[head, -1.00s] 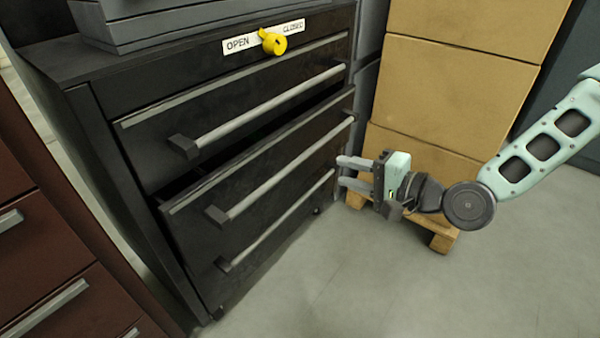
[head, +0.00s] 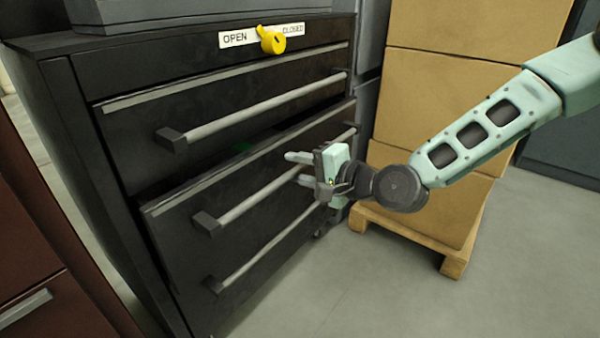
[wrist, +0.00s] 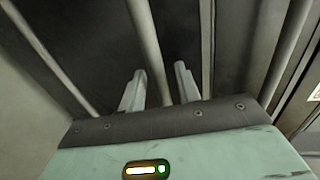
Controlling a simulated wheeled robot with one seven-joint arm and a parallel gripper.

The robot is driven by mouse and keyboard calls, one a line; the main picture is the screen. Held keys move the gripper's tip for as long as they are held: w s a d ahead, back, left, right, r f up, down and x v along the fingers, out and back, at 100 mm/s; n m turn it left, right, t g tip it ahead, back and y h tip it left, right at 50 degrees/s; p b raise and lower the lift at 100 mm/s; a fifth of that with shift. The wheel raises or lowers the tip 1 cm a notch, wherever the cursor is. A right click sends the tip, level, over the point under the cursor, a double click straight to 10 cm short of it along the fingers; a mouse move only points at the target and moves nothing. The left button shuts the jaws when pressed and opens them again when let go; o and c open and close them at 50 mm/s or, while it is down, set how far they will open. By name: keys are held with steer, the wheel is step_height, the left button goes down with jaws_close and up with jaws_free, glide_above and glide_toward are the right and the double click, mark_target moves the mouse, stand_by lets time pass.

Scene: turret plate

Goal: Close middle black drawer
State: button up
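The black cabinet (head: 60,110) has a middle drawer (head: 170,215) that stands slightly out, with a dark gap along its top edge. Its long grey bar handle (head: 262,193) runs across the front. My gripper (head: 300,168) is in front of the right part of this drawer, with its two fingers apart and pointing at the front. In the wrist view, my gripper (wrist: 160,88) is open, and a grey bar handle (wrist: 150,45) passes between the fingertips in the picture. I cannot tell whether they touch it. Nothing is held.
The top drawer (head: 130,135) looks shut; a yellow key knob (head: 271,40) sits above it between OPEN and CLOSED labels. Cardboard boxes (head: 450,75) on a wooden pallet (head: 455,262) stand right. Brown drawers (head: 30,250) stand left. The floor (head: 370,295) in front is clear.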

jaws_close()
steer(key=shift+r+p+x, duration=0.2)
steer(key=shift+p+x, duration=0.1)
steer(key=shift+x, duration=0.8)
steer(key=shift+r+p+x, duration=0.2)
steer(key=shift+p+x, duration=0.1)
steer(key=shift+x, duration=0.8)
steer(key=shift+w, duration=0.1)
jaws_free()
steer(key=shift+a, duration=0.1)
steer(key=shift+r, duration=0.1)
steer(key=p+v, duration=0.7)
steer(key=v, duration=1)
steer(key=shift+d, duration=0.25)
